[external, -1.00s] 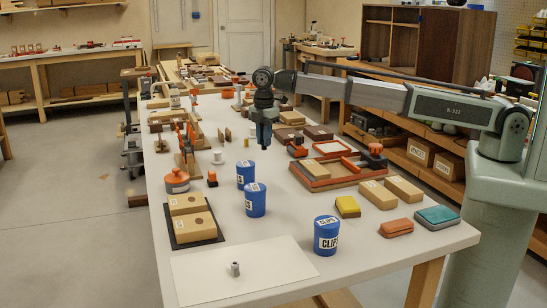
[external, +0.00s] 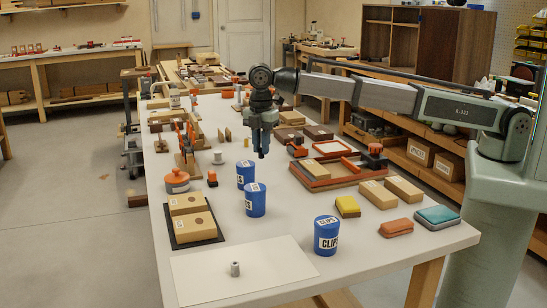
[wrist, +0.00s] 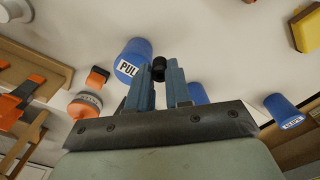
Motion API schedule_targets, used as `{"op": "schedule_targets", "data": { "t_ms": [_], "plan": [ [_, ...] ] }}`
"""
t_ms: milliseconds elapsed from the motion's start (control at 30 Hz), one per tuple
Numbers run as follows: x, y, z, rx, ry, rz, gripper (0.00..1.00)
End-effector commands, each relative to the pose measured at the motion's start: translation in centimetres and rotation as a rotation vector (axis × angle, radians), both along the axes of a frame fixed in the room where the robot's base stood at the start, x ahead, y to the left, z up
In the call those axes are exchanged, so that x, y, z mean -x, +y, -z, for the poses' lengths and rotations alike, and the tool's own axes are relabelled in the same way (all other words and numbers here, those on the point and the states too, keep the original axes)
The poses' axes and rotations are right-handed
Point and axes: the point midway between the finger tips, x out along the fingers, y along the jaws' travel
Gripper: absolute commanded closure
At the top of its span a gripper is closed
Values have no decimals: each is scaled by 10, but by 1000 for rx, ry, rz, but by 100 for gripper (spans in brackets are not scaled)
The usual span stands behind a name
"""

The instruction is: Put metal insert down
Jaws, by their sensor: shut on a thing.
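My gripper (external: 262,155) hangs above the middle of the bench, behind the blue cups in the external view. In the wrist view its two blue-grey fingers (wrist: 161,85) are shut on a small dark cylinder (wrist: 158,68) at their tips, apparently the metal insert. The cylinder is too small to make out clearly in the external view. A similar small grey metal cylinder with a hole in its top (external: 235,269) stands upright on a white sheet (external: 200,280) at the near end of the bench.
Two blue cups (external: 255,200) (external: 246,174) stand between my gripper and the sheet. A blue CLIPS cup (external: 327,236) stands right of the sheet. Wooden blocks on a black mat (external: 180,242) lie left. An orange-lidded jar (external: 177,181) and framed tray (external: 345,181) flank the middle.

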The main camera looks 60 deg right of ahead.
Motion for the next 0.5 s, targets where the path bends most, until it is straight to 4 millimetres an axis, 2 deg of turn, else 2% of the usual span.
{"op": "schedule_targets", "data": {
  "t_ms": [33,100,500],
  "plan": [
    [11,20,0,0,0,-28,100],
    [23,43,0,0,0,-60,100],
    [106,169,0,2,2,-246,100]
  ]
}}
